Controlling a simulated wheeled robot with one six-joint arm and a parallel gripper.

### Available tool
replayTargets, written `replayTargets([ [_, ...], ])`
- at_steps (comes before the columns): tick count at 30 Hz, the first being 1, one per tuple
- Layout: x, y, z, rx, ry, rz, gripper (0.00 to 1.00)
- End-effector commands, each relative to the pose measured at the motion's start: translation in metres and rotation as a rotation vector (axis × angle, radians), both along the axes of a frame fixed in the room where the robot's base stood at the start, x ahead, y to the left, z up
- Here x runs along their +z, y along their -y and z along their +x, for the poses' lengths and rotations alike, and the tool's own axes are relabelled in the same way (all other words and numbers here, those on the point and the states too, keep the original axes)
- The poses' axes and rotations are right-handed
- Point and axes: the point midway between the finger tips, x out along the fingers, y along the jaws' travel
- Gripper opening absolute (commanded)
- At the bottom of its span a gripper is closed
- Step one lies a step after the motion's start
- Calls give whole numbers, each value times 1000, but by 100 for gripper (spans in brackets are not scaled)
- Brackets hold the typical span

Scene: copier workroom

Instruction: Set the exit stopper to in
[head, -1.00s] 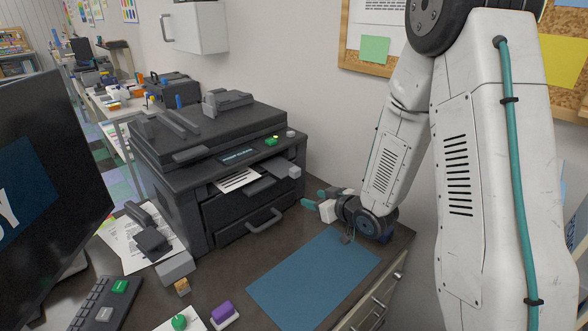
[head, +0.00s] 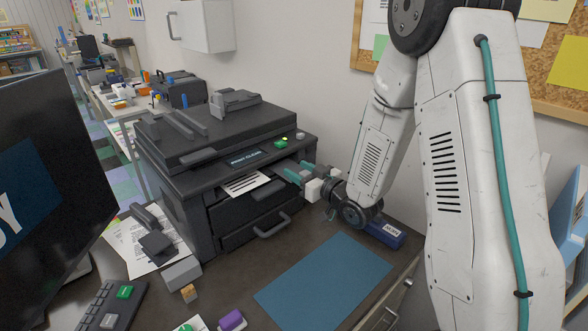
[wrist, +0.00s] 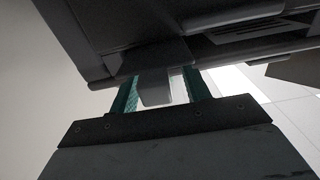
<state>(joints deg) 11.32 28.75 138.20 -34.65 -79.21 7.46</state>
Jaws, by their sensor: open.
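The black copier (head: 186,212) stands on the desk. A printed sheet (head: 243,184) lies in its exit slot, beside the grey exit tray (head: 266,192). My gripper (head: 299,171) is at the right end of this tray, with its teal fingers open and pointing at the copier. In the wrist view, a light grey tab (wrist: 155,90), which looks like the exit stopper, sits between the two open fingers (wrist: 162,84). A gap shows on its right side; contact on the left is unclear. In the head view my gripper hides the stopper.
A blue mat (head: 322,280) lies on the desk in front. A stapler-like device (head: 155,237) and a monitor (head: 45,170) are at the left. A drawer handle (head: 272,226) juts from the copier's front.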

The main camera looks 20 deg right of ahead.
Motion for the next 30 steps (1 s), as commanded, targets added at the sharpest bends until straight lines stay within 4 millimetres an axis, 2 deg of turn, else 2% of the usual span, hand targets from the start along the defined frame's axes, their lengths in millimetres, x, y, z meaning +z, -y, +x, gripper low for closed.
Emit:
replayTargets([
  [6, 0, 3, 0, -5, 0, 0, 47],
  [7, 0, 3, 0, -5, 0, 0, 42],
  [11, 0, 3, 0, -5, 0, 0, 6],
  [12, 0, 3, 0, -5, 0, 0, 0],
  [17, 0, 1, 4, -4, 0, -1, 0],
  [24, 0, -11, 34, -3, 2, -2, 0],
  [30, 0, -12, 35, -3, 1, -2, 0],
])
